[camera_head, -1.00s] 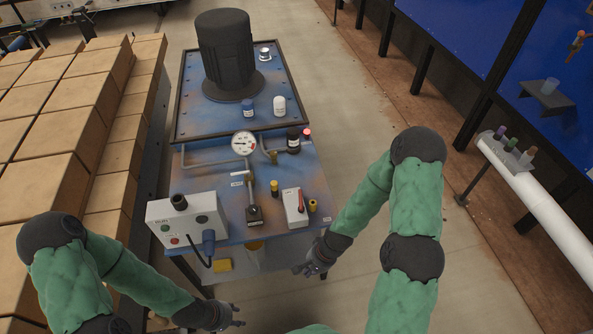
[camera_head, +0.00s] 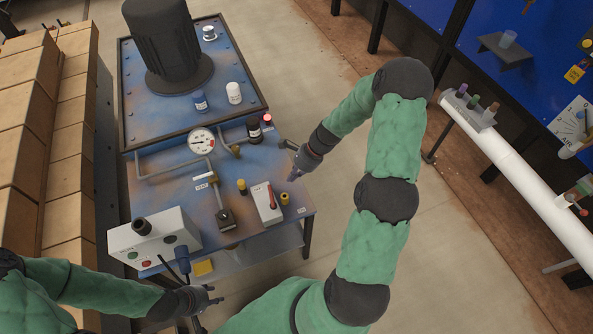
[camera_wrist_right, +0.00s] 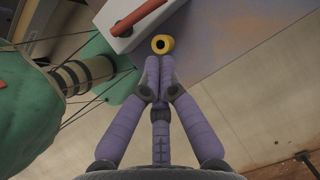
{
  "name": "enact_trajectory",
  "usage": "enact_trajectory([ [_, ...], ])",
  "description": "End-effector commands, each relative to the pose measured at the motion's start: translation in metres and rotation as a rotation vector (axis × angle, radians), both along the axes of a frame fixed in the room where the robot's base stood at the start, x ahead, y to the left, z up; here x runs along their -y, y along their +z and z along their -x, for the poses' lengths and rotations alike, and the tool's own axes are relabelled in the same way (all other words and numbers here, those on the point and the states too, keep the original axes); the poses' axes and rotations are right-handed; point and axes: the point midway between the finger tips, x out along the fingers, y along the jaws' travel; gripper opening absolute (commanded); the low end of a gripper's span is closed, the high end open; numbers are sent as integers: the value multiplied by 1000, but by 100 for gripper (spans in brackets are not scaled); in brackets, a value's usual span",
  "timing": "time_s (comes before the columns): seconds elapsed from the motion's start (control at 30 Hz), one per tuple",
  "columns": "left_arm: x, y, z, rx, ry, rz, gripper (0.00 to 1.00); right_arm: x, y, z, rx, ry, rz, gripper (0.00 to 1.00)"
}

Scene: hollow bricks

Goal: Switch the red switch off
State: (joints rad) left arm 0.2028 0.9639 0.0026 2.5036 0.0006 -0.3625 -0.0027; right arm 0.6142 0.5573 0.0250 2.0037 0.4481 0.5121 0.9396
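The red switch is a red lever (camera_head: 271,196) on a white box (camera_head: 265,207) at the right front of the blue table. In the right wrist view the red lever (camera_wrist_right: 136,17) lies slanted across the white box (camera_wrist_right: 118,38) at the top. My right gripper (camera_head: 294,176) is just right of and beyond the box, at the table's right edge.
A grey control box (camera_head: 155,242) with buttons stands at the table's left front. A black lever (camera_head: 224,217), a gauge (camera_head: 201,141) and small bottles (camera_head: 234,93) stand on the table. Cardboard boxes (camera_head: 68,150) line the left.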

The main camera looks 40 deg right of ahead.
Motion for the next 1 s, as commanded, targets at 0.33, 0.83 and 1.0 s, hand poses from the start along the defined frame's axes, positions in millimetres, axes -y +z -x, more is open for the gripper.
enact_trajectory([
  [0.33,0,-22,0,0,0,0,40,-34,-47,-14,1,3,1,0],
  [0.83,0,-27,0,1,0,0,40,-48,-55,-21,2,0,2,0],
  [1.0,0,-24,0,1,0,0,40,-45,-55,-19,0,8,1,0],
])
